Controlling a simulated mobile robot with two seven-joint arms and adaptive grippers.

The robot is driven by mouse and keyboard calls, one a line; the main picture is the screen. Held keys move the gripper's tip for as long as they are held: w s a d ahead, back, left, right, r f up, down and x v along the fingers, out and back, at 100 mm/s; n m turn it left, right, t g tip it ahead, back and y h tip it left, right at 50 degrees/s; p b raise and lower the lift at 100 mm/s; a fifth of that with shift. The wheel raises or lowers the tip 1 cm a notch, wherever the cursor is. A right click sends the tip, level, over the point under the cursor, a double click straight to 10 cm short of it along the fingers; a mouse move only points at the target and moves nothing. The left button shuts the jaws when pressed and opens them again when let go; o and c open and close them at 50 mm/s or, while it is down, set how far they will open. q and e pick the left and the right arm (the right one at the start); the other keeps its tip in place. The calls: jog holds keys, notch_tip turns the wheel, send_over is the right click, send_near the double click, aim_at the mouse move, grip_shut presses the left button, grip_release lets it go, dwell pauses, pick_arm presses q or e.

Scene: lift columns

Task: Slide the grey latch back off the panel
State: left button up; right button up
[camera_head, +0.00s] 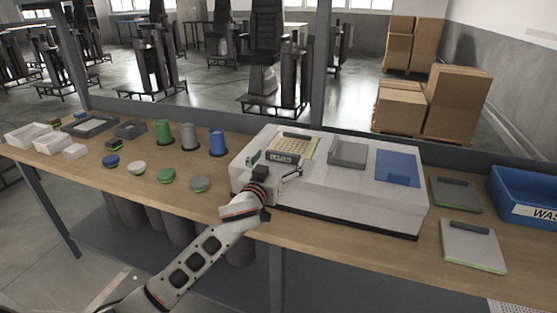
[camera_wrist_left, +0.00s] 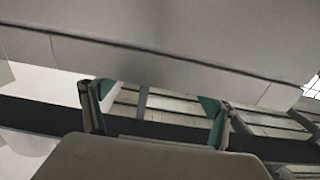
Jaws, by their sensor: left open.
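A pale box (camera_head: 330,200) stands on the bench, with a yellowish slatted panel (camera_head: 303,148) in its top left. A raised grey square piece (camera_head: 347,153) lies right of the panel; I cannot tell whether it is the latch. A dark bar (camera_head: 297,135) lies at the panel's back edge. My left gripper (camera_head: 277,163) is open over the panel's front left part and hides some of it. In the left wrist view, the gripper's teal-padded fingers (camera_wrist_left: 160,98) stand apart, with pale slats (camera_wrist_left: 183,108) visible between and beyond them. My right gripper is not in view.
A blue square (camera_head: 398,168) lies on the box's right part. Two grey plates with dark handles (camera_head: 455,193) (camera_head: 472,243) and a blue bin (camera_head: 525,195) are at the right. Cylinders (camera_head: 190,136), round discs (camera_head: 137,168) and trays (camera_head: 95,125) occupy the left of the bench.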

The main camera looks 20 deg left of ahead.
pick_arm(q)
jog(key=shift+s, duration=0.1)
jog(key=shift+s+f, duration=0.1)
jog(key=shift+s, duration=0.2)
jog(key=s, duration=1.1)
jog(key=shift+s+a, duration=0.15)
jog(key=shift+a, duration=0.05)
